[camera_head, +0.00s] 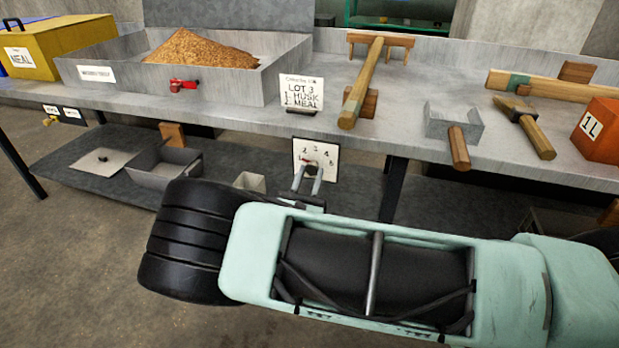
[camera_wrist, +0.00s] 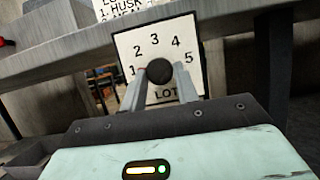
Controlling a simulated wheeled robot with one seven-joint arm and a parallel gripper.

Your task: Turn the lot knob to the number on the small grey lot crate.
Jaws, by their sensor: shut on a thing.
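The lot knob (camera_wrist: 158,70) is a round black knob on a white dial plate (camera_wrist: 133,48) marked 1 to 5 and LOT, at the bench's front edge. A red mark shows at the knob's left, near the 1. My gripper (camera_wrist: 161,75) has its two grey fingers on either side of the knob, shut on it. In the head view my gripper (camera_head: 308,171) reaches up to the dial plate (camera_head: 328,160) and partly covers it. A small pale grey box (camera_head: 250,182) stands on the lower shelf; no number is readable on it, and I cannot tell whether it is the lot crate.
A grain-filled grey trough (camera_head: 210,84), a yellow MEAL box (camera_head: 60,48), wooden tools (camera_head: 362,80) and an orange 1L block (camera_head: 597,132) are also there. The lower shelf holds a grey bin (camera_head: 165,170).

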